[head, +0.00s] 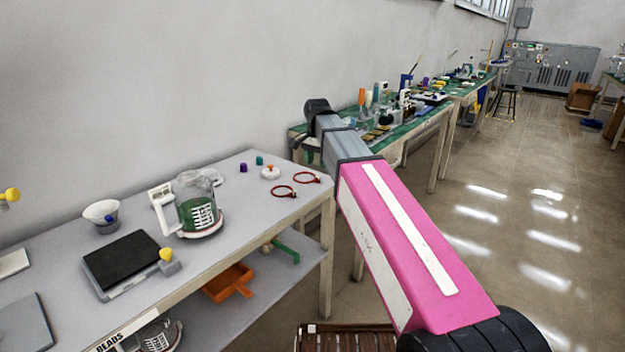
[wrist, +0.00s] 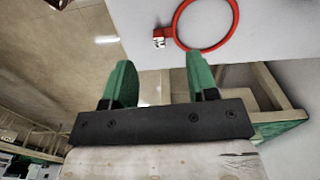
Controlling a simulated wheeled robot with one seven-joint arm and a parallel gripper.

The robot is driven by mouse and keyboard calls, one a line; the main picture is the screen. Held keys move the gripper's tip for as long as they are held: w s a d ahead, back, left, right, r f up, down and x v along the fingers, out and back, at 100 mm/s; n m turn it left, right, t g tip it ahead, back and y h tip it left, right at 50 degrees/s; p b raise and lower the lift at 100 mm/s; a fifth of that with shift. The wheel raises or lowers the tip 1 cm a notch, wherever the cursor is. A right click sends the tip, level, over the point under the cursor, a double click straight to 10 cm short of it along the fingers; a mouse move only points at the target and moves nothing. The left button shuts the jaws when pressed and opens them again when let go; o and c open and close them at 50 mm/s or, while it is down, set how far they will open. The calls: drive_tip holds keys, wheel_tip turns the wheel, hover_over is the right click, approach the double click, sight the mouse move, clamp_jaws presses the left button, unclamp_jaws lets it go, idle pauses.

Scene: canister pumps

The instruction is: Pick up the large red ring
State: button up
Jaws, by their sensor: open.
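Two thin red rings lie near the right end of the grey table in the head view, one in front (head: 283,197) and one behind it to the right (head: 306,184). They look close in size there, and I cannot tell which is the large one. In the wrist view one red ring (wrist: 237,22) with a small metal clasp lies on the table near its edge, cut off by the top of the picture. My gripper (wrist: 160,62) has its green fingers wide apart with nothing between them. The right fingertip shows just below the ring; I cannot tell the height gap.
On the grey table (head: 235,235) stand a white round item with an orange knob (head: 270,172), purple (head: 243,167) and green (head: 259,160) pieces, and a glass jug (head: 197,205). A cluttered green-topped table (head: 405,130) stands behind. The floor at right is largely open.

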sight(317, 176)
drive_tip(key=shift+w+f, duration=0.2)
drive_tip(key=shift+f, duration=3)
drive_tip(key=c, duration=0.8)
